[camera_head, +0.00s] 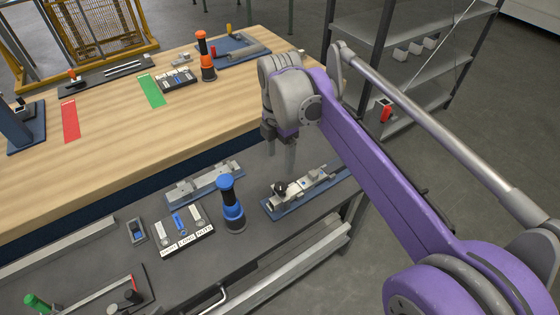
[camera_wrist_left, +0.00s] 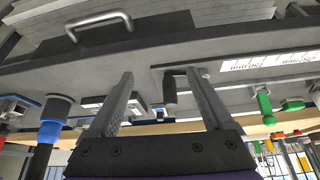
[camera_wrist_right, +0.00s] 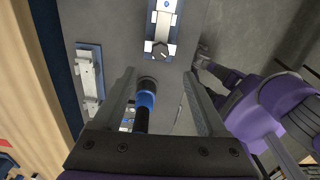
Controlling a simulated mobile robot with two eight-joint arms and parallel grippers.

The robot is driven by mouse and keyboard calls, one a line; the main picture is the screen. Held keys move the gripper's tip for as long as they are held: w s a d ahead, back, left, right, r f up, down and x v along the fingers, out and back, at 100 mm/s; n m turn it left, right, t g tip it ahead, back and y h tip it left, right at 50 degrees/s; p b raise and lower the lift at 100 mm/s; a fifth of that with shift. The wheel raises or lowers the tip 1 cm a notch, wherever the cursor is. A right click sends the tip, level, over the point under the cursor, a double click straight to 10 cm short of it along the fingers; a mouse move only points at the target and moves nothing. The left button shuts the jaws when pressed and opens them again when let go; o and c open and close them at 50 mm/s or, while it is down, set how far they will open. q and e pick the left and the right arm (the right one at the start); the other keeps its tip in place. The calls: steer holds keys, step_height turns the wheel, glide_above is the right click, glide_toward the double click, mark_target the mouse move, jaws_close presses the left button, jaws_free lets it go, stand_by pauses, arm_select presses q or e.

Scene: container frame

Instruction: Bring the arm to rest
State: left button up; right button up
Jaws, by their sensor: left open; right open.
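My right arm reaches in from the right in the head view. Its gripper (camera_head: 279,150) hangs fingers down above the grey bench, between the blue-handled tool (camera_head: 231,208) and the metal fixture on a blue plate (camera_head: 300,188). In the right wrist view the right gripper (camera_wrist_right: 158,75) has its fingers wide apart; the blue tool (camera_wrist_right: 146,100) shows between them, apparently below, not gripped. My left gripper does not show in the head view. In the left wrist view the left gripper (camera_wrist_left: 158,80) is open and empty, facing the bench front with a metal handle (camera_wrist_left: 98,20).
The grey bench (camera_head: 130,240) also holds a second metal fixture (camera_head: 205,182) and a labelled tray (camera_head: 187,232). Behind it, a wooden table (camera_head: 120,140) carries a red strip (camera_head: 70,121), a green strip (camera_head: 151,90) and an orange-handled tool (camera_head: 205,58). A metal shelf (camera_head: 420,65) stands behind my right arm.

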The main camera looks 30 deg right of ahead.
stand_by(0.5)
steer(key=s+a+f+m+t, duration=0.2)
steer(key=s+a+f+m, duration=0.1)
steer(key=s+f+m, duration=0.4)
steer(key=s+a+f+m+t, duration=0.3)
steer(key=s+f+m, duration=0.4)
steer(key=m, duration=0.5)
steer(key=shift+s+a, duration=0.45)
steer(key=shift+a, duration=0.05)
